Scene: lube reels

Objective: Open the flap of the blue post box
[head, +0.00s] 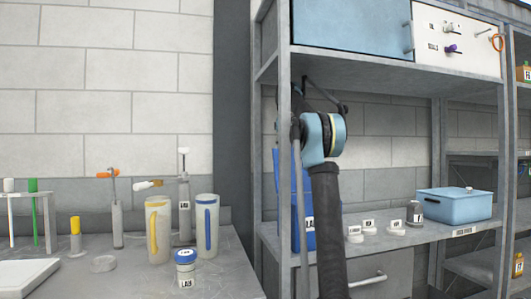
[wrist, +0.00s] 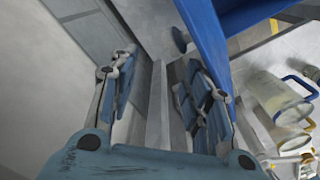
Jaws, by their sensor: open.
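The blue post box (head: 306,205) stands on the grey shelf behind my arm in the head view; my arm covers part of it, and a white label shows at its edge. In the wrist view a blue part of it (wrist: 206,35) crosses the upper right, with a dark round knob (wrist: 180,40) beside it. I cannot make out the flap itself clearly. My gripper (wrist: 160,58) is open and empty in the wrist view, its fingers apart, with the knob just beyond the right fingertip. I cannot tell whether they touch. In the head view my gripper is hard to make out.
A grey shelf post (head: 285,150) stands close to my arm. Several small labelled pucks (head: 369,227) and a light blue bin (head: 455,205) are to the right on the shelf. A bench (head: 215,270) at the left holds cylinders (head: 158,230) and a labelled jar (head: 185,268).

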